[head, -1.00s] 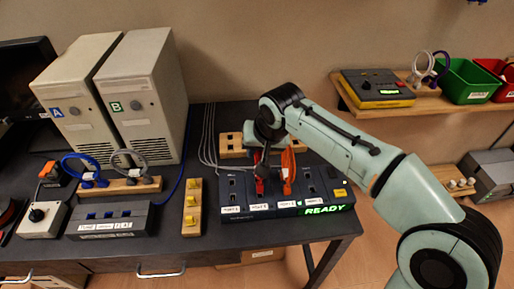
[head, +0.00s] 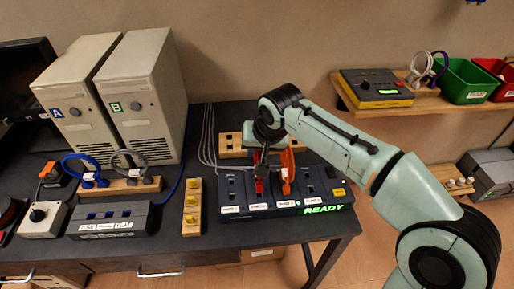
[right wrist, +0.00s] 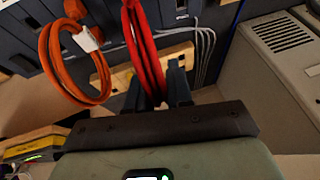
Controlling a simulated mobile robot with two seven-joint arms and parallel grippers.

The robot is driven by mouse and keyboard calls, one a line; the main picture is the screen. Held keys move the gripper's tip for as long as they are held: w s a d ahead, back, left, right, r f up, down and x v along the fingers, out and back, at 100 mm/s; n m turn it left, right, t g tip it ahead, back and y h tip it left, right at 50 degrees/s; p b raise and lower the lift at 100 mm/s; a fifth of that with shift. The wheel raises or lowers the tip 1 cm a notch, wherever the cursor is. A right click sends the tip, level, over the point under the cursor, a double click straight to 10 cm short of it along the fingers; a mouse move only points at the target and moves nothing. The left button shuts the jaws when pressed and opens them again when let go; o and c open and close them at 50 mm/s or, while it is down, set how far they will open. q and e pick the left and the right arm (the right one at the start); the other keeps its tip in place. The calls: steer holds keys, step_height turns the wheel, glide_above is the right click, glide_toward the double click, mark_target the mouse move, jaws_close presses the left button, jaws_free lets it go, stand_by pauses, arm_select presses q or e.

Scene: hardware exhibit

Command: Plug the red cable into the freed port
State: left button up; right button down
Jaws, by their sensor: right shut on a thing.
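The port panel (head: 318,192) is a dark blue block on the table with a row of white-labelled ports and a green READY light. My right gripper (head: 262,166) is above its middle, pointing down. It is shut on the red cable (head: 260,187), which stands at the panel in the second bay from the left. In the right wrist view the red cable (right wrist: 143,45) is a long loop running between the fingers (right wrist: 158,88). Its plug end is hidden, so I cannot tell whether it is seated. The orange cable (head: 288,172) stands just to the right; its white-tagged loop (right wrist: 72,65) also shows in the wrist view.
A wooden block (head: 232,145) and thin grey cables lie behind the panel. A wooden strip with yellow pieces (head: 193,208) stands to its left. Further left are a dark socket box (head: 112,220), blue and grey looped cables and two computer towers (head: 143,95).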

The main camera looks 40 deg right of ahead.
steer(key=shift+f+b, duration=0.5)
steer(key=shift+f, duration=0.55)
stand_by(2.4)
steer(key=shift+c, duration=1.4)
jaws_free()
steer(key=p+v, duration=0.4)
steer(key=v, duration=0.3)
steer(key=shift+r+p, duration=0.25)
steer(key=shift+p, duration=0.15)
steer(key=shift+s, duration=0.1)
